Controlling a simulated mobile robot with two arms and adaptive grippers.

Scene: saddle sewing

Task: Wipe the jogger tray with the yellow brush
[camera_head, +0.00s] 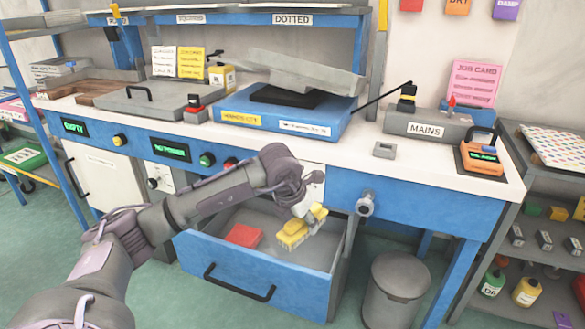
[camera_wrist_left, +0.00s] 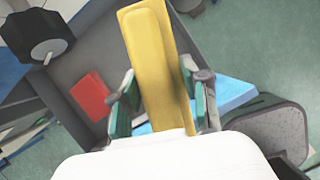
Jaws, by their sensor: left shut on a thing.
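My left gripper (camera_head: 308,208) is over the open drawer (camera_head: 250,285) under the bench. It is shut on the yellow brush (camera_head: 292,236), which hangs above the drawer floor. In the left wrist view the yellow brush (camera_wrist_left: 155,70) extends out between the two green-padded fingers of the left gripper (camera_wrist_left: 162,100). A tilted grey tray (camera_head: 305,72) sits over a blue base (camera_head: 340,122) on the bench; it looks like the jogger tray, but no label confirms this. My right gripper is in neither view.
A red block (camera_head: 244,235) lies in the drawer; it also shows in the left wrist view (camera_wrist_left: 91,96). A grey bin (camera_head: 398,285) stands right of the drawer. The bench carries a MAINS box (camera_head: 425,125), an orange device (camera_head: 482,158) and a grey lidded unit (camera_head: 150,98).

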